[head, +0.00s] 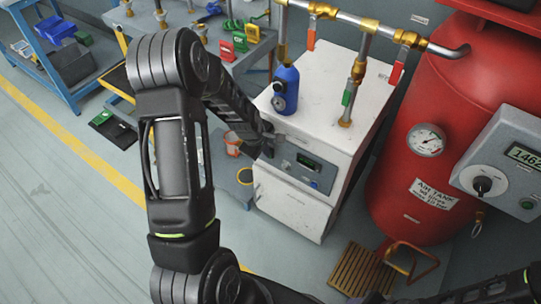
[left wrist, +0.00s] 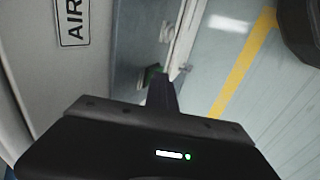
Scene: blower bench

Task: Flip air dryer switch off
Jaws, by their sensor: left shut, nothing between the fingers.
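The air dryer is the white cabinet (head: 325,100) in the middle of the head view, with a grey control panel (head: 325,182) on its front. The panel has a small dark display with green digits (head: 307,163) and a blue button. My left gripper (head: 268,148) is at the panel's left end and covers part of it. Its fingers (left wrist: 161,92) are shut and empty in the left wrist view. A small dark green part (left wrist: 149,74) shows close by the fingertips; I cannot tell if they touch. I cannot make out the switch clearly. My right gripper is out of view.
A red air tank (head: 425,150) with a gauge stands right of the dryer. A grey box (head: 505,165) with a black knob is at the far right. Pipes with red-handled valves (head: 397,72) run above the dryer. A blue filter (head: 286,88) stands at its left top edge.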

